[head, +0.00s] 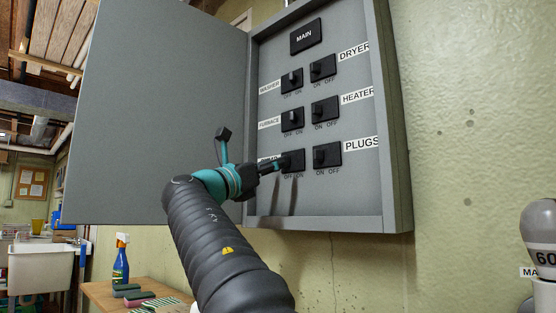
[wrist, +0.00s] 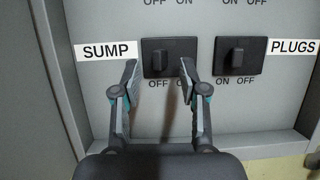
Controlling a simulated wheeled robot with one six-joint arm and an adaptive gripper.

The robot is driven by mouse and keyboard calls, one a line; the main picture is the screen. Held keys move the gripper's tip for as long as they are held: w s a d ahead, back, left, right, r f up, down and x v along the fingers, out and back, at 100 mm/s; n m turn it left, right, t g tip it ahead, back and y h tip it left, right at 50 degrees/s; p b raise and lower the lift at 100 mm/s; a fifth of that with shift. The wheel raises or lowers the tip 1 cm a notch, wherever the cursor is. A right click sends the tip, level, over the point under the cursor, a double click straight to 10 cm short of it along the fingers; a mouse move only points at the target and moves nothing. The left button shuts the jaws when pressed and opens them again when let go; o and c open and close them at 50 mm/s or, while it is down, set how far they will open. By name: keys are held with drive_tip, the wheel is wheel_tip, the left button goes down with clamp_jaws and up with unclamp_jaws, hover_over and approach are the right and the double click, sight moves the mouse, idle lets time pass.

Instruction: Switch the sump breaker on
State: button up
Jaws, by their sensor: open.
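The sump breaker is a black plate (wrist: 178,49) with a small toggle (wrist: 158,61), right of the SUMP label (wrist: 106,51) in the wrist view. OFF is printed below left and ON below right, partly hidden by a finger. The toggle sits left of the plate's middle, towards OFF. My gripper (wrist: 159,68) is open, one finger on each side of the toggle, with gaps visible on both sides. In the head view my gripper (head: 272,168) reaches the breaker (head: 297,161) and covers most of its label and toggle.
The plugs breaker (wrist: 258,56) is close on the right, its ON printed on the left. The furnace breaker (head: 292,120) is above. The panel door (head: 150,110) stands open at left. A bench (head: 100,293) with a spray bottle (head: 121,262) is below left.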

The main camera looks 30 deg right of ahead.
sight(289, 157)
drive_tip(key=shift+x, duration=1.25)
drive_tip(key=shift+c, duration=0.3)
clamp_jaws()
drive_tip(key=n+t, duration=0.1)
drive_tip(key=s+t+y, duration=0.1)
drive_tip(key=t, duration=0.1)
drive_tip(key=n+t+y, duration=0.1)
drive_tip(key=shift+s+d+n+t, duration=0.15)
drive_tip(key=shift+s+n+t, duration=0.1)
drive_tip(key=shift+n+t, duration=0.05)
drive_tip(key=shift+s+n+t+y+b, duration=0.25)
drive_tip(key=shift+n+t+y, duration=0.6)
drive_tip(key=shift+t, duration=0.45)
